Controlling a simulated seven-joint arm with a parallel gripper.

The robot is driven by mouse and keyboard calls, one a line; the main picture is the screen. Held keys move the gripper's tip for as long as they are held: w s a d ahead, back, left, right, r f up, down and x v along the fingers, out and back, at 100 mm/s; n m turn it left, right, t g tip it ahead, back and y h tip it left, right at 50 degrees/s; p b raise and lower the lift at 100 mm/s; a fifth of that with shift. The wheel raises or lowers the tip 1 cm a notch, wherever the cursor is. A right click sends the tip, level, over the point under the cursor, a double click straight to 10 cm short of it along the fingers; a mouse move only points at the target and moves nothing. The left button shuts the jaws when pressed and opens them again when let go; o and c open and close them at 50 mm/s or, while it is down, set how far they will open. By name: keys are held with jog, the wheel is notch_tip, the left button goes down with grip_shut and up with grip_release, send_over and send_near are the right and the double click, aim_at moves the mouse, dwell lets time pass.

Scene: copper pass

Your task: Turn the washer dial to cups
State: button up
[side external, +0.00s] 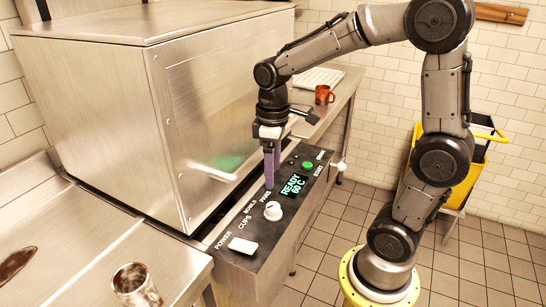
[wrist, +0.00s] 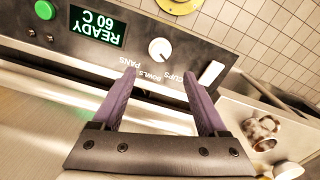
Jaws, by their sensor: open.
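The washer dial (side external: 273,211) is a round white knob on the dark control panel (side external: 240,262). It also shows in the wrist view (wrist: 160,50), just beyond my fingertips and roughly centred between them. The words CUPS, BOWLS and PANS are printed on the panel beside it. A small dark mark shows on the knob, but I cannot tell for sure which word it points to. My gripper (side external: 269,186) is open and empty, its purple fingers pointing down over the panel near the labels. In the wrist view the open fingers (wrist: 159,74) do not touch the dial.
The panel also has a white power switch (side external: 243,245), a display (side external: 293,185) reading READY 60 C and a green start button (side external: 308,165). The large steel washer hood (side external: 110,110) stands close behind the panel.

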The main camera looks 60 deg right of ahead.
jog(key=shift+r, duration=1.6)
jog(key=s+a+r+m+t, duration=0.1)
jog(key=s+a+t, duration=0.1)
jog(key=s, duration=0.4)
jog(key=s+a+r+m+t, duration=0.1)
jog(key=s+a+m+t, duration=0.1)
jog(key=s, duration=0.4)
jog(key=shift+a+r+t, duration=0.15)
jog(key=shift+a+t, duration=0.45)
jog(key=shift+t, duration=0.2)
